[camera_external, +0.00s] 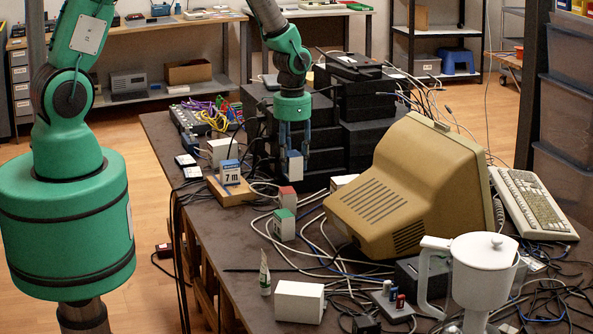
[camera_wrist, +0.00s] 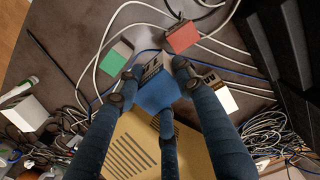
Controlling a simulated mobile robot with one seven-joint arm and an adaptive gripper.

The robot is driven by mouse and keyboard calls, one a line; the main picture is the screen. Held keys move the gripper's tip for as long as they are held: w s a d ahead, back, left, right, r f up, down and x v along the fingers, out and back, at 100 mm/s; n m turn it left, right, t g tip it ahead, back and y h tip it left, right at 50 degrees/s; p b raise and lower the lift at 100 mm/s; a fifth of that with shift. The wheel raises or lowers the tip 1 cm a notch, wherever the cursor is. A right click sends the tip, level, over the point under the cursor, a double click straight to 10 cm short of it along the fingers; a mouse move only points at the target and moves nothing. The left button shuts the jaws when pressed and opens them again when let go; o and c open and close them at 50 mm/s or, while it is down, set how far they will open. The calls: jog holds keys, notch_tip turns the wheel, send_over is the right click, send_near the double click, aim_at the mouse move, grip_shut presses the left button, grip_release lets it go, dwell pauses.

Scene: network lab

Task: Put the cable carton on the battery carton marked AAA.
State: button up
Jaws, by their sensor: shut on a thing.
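My gripper (camera_external: 293,150) is shut on a small carton (camera_external: 295,168), white with a blue face, and holds it above the table. In the wrist view the red one (camera_wrist: 181,38) lies upper right of the held carton and the green one (camera_wrist: 115,58) upper left. I cannot read AAA on either.
A blue-and-white box marked 7 m (camera_external: 230,172) stands on a wooden block (camera_external: 235,190). A beige monitor (camera_external: 410,185) is close on the right, black equipment (camera_external: 365,140) behind. Loose cables cover much of the table. A white box (camera_external: 299,301) and a white jug (camera_external: 484,265) stand in front.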

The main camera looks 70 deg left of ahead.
jog(key=shift+w+r, duration=0.15)
jog(key=shift+w, duration=0.65)
jog(key=shift+w+r, duration=0.1)
jog(key=shift+w, duration=0.65)
send_over(348, 178)
jog(key=shift+d+f+p, duration=0.1)
jog(key=shift+f+p, duration=0.3)
jog(key=shift+f, duration=0.35)
jog(key=shift+s, duration=0.1)
jog(key=shift+f, duration=1.75)
jog(key=shift+f, duration=0.2)
jog(key=o, duration=1.3)
jog(key=shift+c, duration=0.2)
jog(key=shift+r, duration=0.15)
